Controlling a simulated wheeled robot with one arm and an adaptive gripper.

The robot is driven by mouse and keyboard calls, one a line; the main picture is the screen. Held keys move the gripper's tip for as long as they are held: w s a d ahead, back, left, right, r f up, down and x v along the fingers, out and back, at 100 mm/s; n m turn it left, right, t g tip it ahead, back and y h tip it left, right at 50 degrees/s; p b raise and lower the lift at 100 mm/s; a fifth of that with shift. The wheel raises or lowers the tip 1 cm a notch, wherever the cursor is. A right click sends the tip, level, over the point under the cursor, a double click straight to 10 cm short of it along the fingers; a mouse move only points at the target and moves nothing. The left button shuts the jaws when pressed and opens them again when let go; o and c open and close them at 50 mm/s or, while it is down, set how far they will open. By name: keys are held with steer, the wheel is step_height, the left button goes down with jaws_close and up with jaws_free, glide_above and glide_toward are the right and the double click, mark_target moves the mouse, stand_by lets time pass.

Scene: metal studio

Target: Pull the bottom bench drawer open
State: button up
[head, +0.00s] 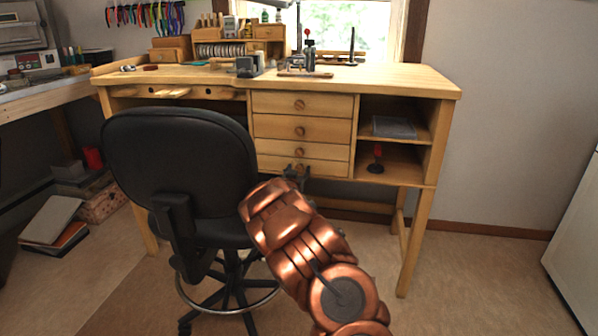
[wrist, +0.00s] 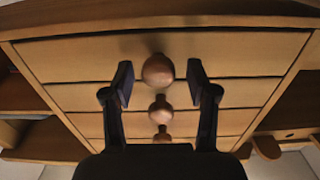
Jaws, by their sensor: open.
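The wooden bench (head: 447,86) has a stack of drawers in its middle, each with a round wooden knob. The bottom drawer (head: 272,163) looks flush with the others. The wrist view seems upside down, so the bottom drawer (wrist: 75,58) is uppermost there. Its knob (wrist: 158,70) lies between my two dark fingers, with a gap on each side. My gripper (wrist: 159,76) is open and empty. In the head view my gripper (head: 297,174) is at the bottom drawer's knob and partly hides it; my copper arm hides part of the gripper.
A black swivel chair (head: 180,165) stands in front of the bench, close to the left of my arm. Open shelves (head: 395,142) are right of the drawers. Floor to the right (head: 480,280) is clear. Books and boxes (head: 55,220) lie at the left.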

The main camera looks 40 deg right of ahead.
steer(key=shift+w+d+r, duration=0.1)
steer(key=shift+w+d, duration=0.25)
steer(key=shift+d, duration=0.2)
jaws_close()
stand_by(0.4)
